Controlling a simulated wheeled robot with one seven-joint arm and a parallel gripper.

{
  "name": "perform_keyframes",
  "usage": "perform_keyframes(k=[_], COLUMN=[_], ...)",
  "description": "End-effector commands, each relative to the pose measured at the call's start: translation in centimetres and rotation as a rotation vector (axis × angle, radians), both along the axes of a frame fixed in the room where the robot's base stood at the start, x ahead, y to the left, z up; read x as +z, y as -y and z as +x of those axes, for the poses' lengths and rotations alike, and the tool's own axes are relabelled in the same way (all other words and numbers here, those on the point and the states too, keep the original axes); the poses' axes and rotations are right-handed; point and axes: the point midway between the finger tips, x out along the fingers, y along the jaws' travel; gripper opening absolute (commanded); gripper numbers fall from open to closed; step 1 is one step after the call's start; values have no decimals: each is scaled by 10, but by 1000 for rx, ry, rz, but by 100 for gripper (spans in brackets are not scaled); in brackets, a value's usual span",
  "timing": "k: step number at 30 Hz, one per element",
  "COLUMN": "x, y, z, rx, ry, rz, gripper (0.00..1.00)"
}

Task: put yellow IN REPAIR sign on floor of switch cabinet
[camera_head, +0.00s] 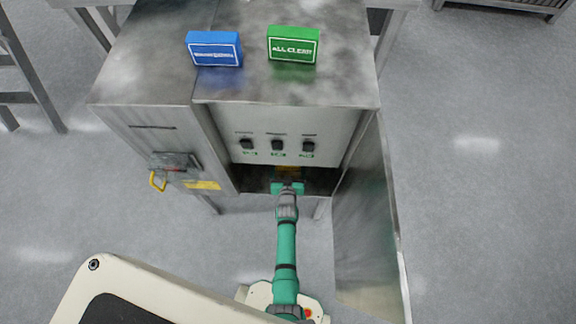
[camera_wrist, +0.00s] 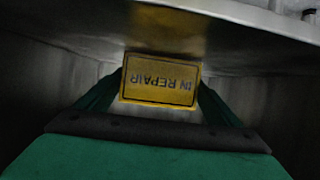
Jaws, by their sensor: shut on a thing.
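The yellow IN REPAIR sign (camera_wrist: 160,82) is between the two fingers of my gripper (camera_wrist: 152,95) in the wrist view, its lettering upside down there. My gripper is shut on it. In the head view my gripper (camera_head: 288,186) reaches into the lower opening of the switch cabinet (camera_head: 215,150), and a bit of the yellow sign (camera_head: 288,170) shows just beyond it. The cabinet floor (camera_head: 252,182) is dark and partly hidden by my arm. I cannot tell whether the sign touches the floor.
A blue sign (camera_head: 214,48) and a green ALL CLEAR sign (camera_head: 293,44) stand on the cabinet top. The cabinet door (camera_head: 366,220) hangs open at the right. Several black switches (camera_head: 277,145) sit on the panel above the opening.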

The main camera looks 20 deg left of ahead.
Motion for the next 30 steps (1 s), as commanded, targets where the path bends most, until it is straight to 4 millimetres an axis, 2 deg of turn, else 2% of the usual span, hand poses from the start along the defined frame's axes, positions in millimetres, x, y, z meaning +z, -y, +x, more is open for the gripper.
perform_keyframes(k=[5, 6, 8, 19, 23, 30], x=[-2, -2, -2, 2, 7, 23], y=[0, 0, 0, 2, 7, 19], z=[0, 0, 0, -4, -18, -56], rx=[0, 0, 0, 0, -1, -1], ry=[0, -1, 0, 0, -1, -1], rz=[0, 0, 0, -1, -2, -1], gripper=[63, 88, 100, 100, 100, 100])
